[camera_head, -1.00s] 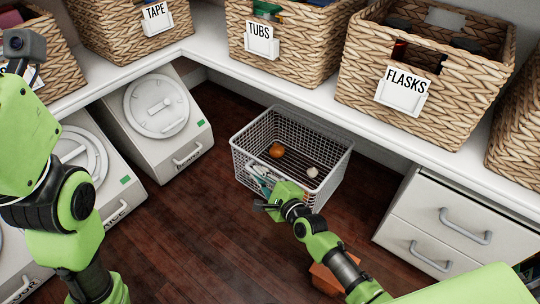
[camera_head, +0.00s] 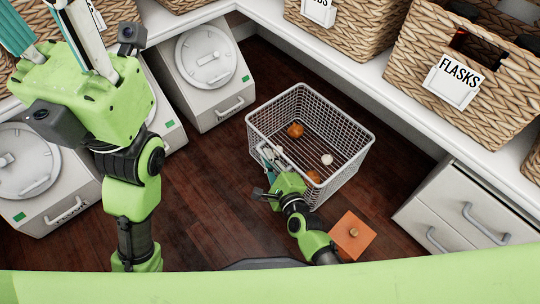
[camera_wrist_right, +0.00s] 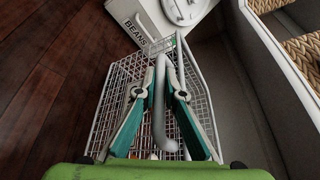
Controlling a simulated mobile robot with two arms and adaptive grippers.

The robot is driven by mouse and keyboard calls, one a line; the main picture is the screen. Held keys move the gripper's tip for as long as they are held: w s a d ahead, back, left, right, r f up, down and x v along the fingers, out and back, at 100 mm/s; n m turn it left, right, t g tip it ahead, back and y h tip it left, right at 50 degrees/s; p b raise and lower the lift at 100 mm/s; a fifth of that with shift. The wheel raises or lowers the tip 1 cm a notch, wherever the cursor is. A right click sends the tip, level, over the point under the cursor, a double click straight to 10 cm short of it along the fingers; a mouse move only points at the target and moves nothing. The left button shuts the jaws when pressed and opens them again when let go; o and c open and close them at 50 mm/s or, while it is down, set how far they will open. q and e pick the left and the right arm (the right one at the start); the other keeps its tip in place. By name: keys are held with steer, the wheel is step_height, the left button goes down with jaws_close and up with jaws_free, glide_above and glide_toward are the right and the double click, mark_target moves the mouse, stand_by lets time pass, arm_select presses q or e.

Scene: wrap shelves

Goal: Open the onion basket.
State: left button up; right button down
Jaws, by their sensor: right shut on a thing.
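The onion basket is a grey wire-mesh basket (camera_head: 346,172) with an open top, standing at floor level in front of the shelf. Several onions, orange (camera_head: 296,130) and white (camera_head: 327,159), lie in it. My right gripper (camera_head: 268,163) is at its near left side. In the right wrist view, the two teal-and-white fingers (camera_wrist_right: 164,88) are closed on the basket's grey bar handle (camera_wrist_right: 186,122), with the mesh (camera_wrist_right: 113,100) behind. My left gripper (camera_head: 52,28) is raised at the top left, fingers spread and empty, away from the basket; its fingertips are partly cut off.
White bins with round dials (camera_head: 210,55) stand on the left. A white drawer unit (camera_head: 465,205) is at the right. An orange box with a knob (camera_head: 352,236) lies right of my right arm. The shelf above holds wicker baskets, one labelled FLASKS (camera_head: 453,82). Dark floor is free left of the basket.

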steer(key=c, duration=2.4)
jaws_free()
steer(key=v, duration=1.2)
steer(key=shift+d, duration=0.1)
